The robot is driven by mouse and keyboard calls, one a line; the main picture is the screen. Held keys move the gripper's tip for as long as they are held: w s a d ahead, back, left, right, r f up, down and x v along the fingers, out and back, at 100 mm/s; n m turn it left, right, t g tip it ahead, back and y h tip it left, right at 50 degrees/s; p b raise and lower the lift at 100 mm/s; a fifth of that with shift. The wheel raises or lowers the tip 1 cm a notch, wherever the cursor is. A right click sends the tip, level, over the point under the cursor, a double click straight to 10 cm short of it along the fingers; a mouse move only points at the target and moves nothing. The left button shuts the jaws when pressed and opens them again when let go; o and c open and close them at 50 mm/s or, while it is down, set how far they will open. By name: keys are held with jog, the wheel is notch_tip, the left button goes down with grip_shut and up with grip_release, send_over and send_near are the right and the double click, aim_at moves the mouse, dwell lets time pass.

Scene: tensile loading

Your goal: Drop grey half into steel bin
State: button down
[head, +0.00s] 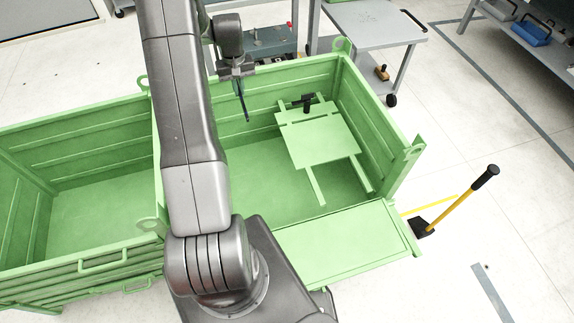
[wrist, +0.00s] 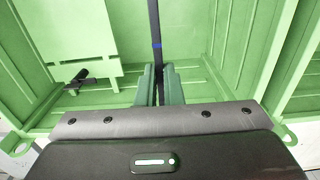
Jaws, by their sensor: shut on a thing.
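My gripper (head: 239,82) is shut on the grey half (head: 243,105), a thin dark strip that hangs below the fingers. In the wrist view the strip (wrist: 155,22) runs up from between the two green-grey fingers (wrist: 160,88), with a blue band across it. The steel bin (head: 385,130) is a green, open-topped, ribbed box. My gripper and the strip are over its inside, towards its left and back. The strip's lower end shows against the green interior, apart from the floor as far as I can tell.
In the bin, a green panel on rails (head: 318,140) leans at the right, with a small black object (head: 303,103) at its top. A second green bin (head: 100,205) adjoins at the left. A grey trolley (head: 375,25) stands behind.

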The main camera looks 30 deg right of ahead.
jog(key=shift+f+b, duration=1)
jog(key=shift+f, duration=1.25)
jog(key=c, duration=1.5)
grip_release()
notch_tip(320, 180, up, 14)
jog(key=shift+f, duration=0.2)
